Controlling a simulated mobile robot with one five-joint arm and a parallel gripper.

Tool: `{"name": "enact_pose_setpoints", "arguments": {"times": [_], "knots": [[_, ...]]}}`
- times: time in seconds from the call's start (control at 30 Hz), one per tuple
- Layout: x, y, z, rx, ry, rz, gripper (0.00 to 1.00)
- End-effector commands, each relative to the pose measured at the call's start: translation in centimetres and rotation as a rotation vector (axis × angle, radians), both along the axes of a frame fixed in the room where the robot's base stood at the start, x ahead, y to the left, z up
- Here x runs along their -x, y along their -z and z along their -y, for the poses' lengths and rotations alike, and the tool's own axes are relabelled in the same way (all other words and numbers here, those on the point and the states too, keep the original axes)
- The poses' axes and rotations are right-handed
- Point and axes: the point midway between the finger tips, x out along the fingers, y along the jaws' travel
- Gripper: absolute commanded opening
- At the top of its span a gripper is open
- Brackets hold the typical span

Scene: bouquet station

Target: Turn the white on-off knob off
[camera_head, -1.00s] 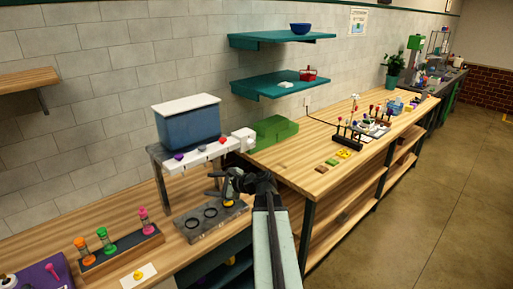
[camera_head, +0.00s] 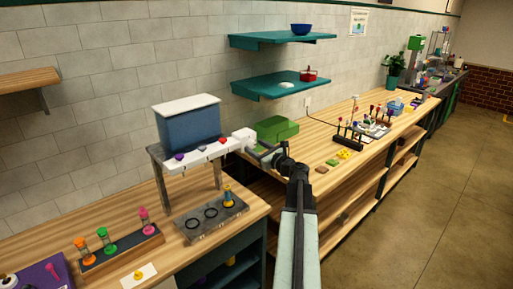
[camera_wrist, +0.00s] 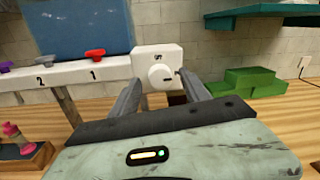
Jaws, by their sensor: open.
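The round white knob (camera_wrist: 160,76) sits on the front of a white box (camera_wrist: 170,53) at the right end of the white dispenser rail. In the wrist view the knob lies ahead, between the two fingers of my gripper (camera_wrist: 161,77), which are apart and empty. I cannot tell whether they touch it. A mark shows on the box above the knob. In the head view my gripper (camera_head: 262,153) is just in front of and below the white box (camera_head: 243,138); the knob is too small to make out there.
The rail (camera_head: 190,157) carries purple and red valve handles under a blue tank (camera_head: 187,125). A grey tray (camera_head: 210,219) with rings and a yellow-topped item stands below. Green blocks (camera_head: 276,130) are close on the right. Shelves (camera_head: 280,85) hang above.

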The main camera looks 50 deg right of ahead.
Motion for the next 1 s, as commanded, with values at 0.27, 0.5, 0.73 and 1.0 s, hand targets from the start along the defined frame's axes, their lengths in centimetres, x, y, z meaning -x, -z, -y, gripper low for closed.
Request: {"name": "enact_pose_setpoints", "arguments": {"times": [0.27, 0.5, 0.73, 1.0], "knots": [[-0.64, 0.00, 0.13, 0.001, 0.002, 0.000, 0.55], [-0.60, 0.01, 0.16, 0.001, 0.002, -0.001, 0.00], [-0.54, 0.01, 0.31, 0.018, 0.005, -0.001, 0.00], [-0.53, 0.10, 0.27, 0.144, 0.004, -0.010, 0.00]]}}
